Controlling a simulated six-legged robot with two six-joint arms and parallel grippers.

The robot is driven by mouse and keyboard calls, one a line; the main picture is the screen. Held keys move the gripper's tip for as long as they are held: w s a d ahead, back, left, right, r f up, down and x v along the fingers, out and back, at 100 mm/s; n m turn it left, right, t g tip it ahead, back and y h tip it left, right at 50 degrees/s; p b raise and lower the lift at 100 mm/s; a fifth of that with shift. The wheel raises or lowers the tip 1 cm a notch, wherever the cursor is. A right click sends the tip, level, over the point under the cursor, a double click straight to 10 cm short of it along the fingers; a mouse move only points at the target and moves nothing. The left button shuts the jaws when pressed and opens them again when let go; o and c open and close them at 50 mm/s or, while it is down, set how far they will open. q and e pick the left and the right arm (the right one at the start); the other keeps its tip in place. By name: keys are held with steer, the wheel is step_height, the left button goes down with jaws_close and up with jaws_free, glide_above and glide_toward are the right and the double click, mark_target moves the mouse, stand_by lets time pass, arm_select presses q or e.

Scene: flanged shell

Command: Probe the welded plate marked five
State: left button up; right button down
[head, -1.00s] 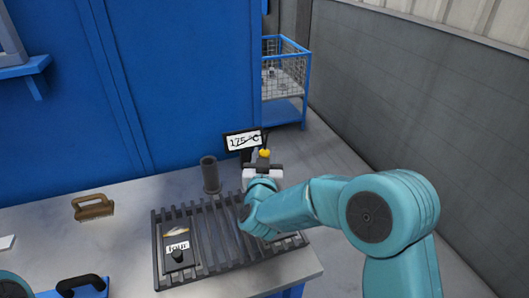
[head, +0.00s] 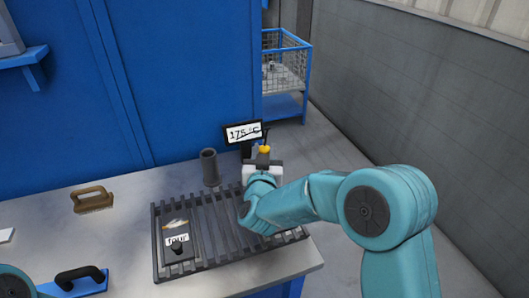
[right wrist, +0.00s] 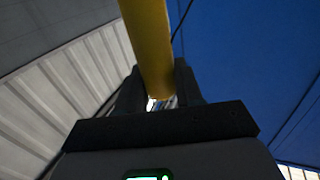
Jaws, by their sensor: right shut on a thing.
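My right gripper (head: 263,160) is shut on a yellow-handled tool (head: 264,149) above the far right part of a dark slatted rack (head: 205,262). The yellow handle (right wrist: 147,45) also shows between the fingers in the right wrist view. Its working tip is hidden. A dark plate marked "four" (head: 172,226) with a black knob lies on the left of the rack. No plate marked five shows; my right arm covers part of the rack's right side. A display reading 175 °C (head: 242,132) stands behind the rack. My left gripper is out of view.
A grey upright cylinder (head: 209,167) stands behind the rack. A wooden brush (head: 93,199) and a black-handled block (head: 82,279) lie to the left on the grey bench (head: 128,225). A blue wall rises behind. A wire cage cart (head: 286,75) stands farther back.

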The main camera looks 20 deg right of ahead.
steer(key=shift+f+b, duration=0.45)
steer(key=shift+r, duration=0.15)
stand_by(1.0)
steer(key=shift+r+p, duration=2.15)
steer(key=shift+r, duration=1.25)
steer(key=shift+s+f, duration=0.1)
